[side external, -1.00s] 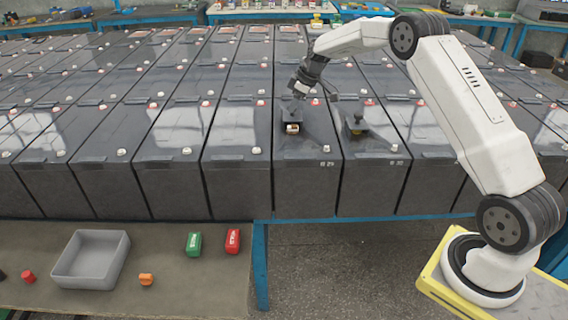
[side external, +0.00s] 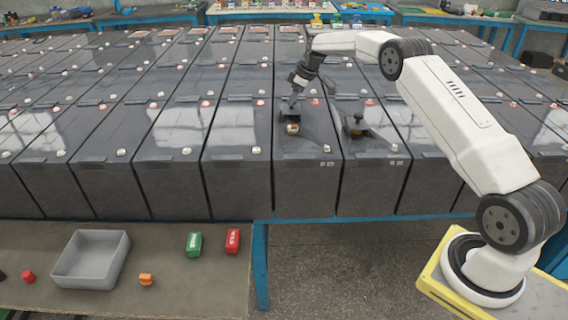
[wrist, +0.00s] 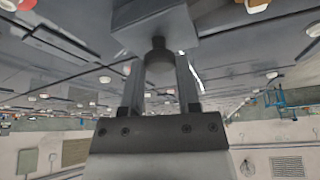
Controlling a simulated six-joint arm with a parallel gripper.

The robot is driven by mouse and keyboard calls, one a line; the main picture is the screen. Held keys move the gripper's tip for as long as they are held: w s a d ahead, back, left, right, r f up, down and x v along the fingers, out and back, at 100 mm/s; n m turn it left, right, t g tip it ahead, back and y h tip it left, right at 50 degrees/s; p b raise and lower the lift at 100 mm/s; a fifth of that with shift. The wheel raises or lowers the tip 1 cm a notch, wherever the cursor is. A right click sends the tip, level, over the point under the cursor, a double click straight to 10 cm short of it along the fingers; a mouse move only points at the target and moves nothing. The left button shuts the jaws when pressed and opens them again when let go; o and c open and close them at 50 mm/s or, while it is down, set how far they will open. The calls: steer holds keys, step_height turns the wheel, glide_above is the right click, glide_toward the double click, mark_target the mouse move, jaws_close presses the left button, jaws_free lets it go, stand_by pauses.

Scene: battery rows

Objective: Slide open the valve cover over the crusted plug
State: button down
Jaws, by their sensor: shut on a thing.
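My gripper (side external: 291,104) is above the near part of one dark battery (side external: 305,160). In the wrist view my gripper (wrist: 160,64) has its two fingers on either side of a small dark knob (wrist: 158,46), shut on it. The knob belongs to a dark block, the valve cover (wrist: 155,20). In the side view this valve cover (side external: 289,115) is small and partly hidden by the fingers. A pale, brownish plug (side external: 292,129) shows just in front of it.
Rows of dark batteries with white and red caps surround the work. A front bench holds a grey tray (side external: 72,277), a green block (side external: 194,244), a red block (side external: 232,240), an orange piece (side external: 146,279) and a red piece (side external: 28,277). Bare floor lies right of it.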

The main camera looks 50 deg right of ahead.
steer(key=shift+c, duration=1.6)
jaws_free()
steer(key=shift+r, duration=0.1)
steer(key=v, duration=0.7)
steer(key=shift+s+r, duration=0.15)
steer(key=shift+r, duration=0.15)
